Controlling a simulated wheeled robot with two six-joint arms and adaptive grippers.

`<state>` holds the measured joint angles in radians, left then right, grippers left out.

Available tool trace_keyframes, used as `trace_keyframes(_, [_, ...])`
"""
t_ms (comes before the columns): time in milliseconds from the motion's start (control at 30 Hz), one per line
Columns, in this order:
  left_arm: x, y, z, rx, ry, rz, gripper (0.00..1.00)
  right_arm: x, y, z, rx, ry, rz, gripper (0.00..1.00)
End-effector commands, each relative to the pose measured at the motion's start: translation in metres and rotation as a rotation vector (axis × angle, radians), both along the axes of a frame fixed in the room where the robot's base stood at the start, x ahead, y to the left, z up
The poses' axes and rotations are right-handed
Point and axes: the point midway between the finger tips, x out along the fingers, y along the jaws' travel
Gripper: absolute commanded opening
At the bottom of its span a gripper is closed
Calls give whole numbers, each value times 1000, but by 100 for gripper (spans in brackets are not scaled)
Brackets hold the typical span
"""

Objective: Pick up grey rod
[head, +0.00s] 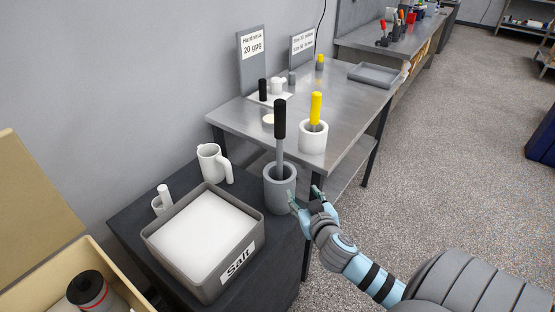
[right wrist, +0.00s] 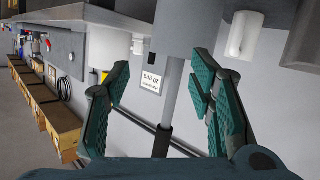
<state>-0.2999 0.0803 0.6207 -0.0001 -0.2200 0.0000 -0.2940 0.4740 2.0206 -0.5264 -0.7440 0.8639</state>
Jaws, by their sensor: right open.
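The grey rod (head: 279,152) has a black handle and stands nearly upright in a grey cup (head: 279,199) on the dark stand. Its lower end is hidden in the cup. My right gripper (head: 305,198) is open and empty, close to the right side of the cup in the head view and well below the black handle. In the right wrist view, which is upside down, the rod (right wrist: 168,95) shows between the two teal-padded fingers without visible contact, and the cup (right wrist: 178,25) is above it. My left gripper is not in view.
A yellow-handled rod (head: 316,108) stands in a white cup (head: 313,139) on the metal table (head: 355,110) behind. Open floor lies to the right.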

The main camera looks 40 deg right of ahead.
Motion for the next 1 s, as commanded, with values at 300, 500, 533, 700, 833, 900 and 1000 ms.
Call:
trace_keyframes(300, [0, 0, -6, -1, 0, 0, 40, 23, 16, 136, 47, -351, 17, 49])
trace_keyframes(500, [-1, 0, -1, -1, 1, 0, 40, 70, -3, 135, 47, -347, 17, 49])
trace_keyframes(533, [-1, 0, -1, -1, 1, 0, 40, 75, -5, 135, 47, -347, 17, 49])
trace_keyframes(700, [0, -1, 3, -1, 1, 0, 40, 97, -11, 135, 49, -346, 17, 49])
trace_keyframes(833, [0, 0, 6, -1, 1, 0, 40, 122, -18, 135, 49, -345, 17, 49])
trace_keyframes(900, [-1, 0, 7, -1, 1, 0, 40, 131, -22, 134, 47, -344, 19, 49])
trace_keyframes(1000, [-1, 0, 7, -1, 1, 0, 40, 134, -23, 133, 47, -344, 20, 49])
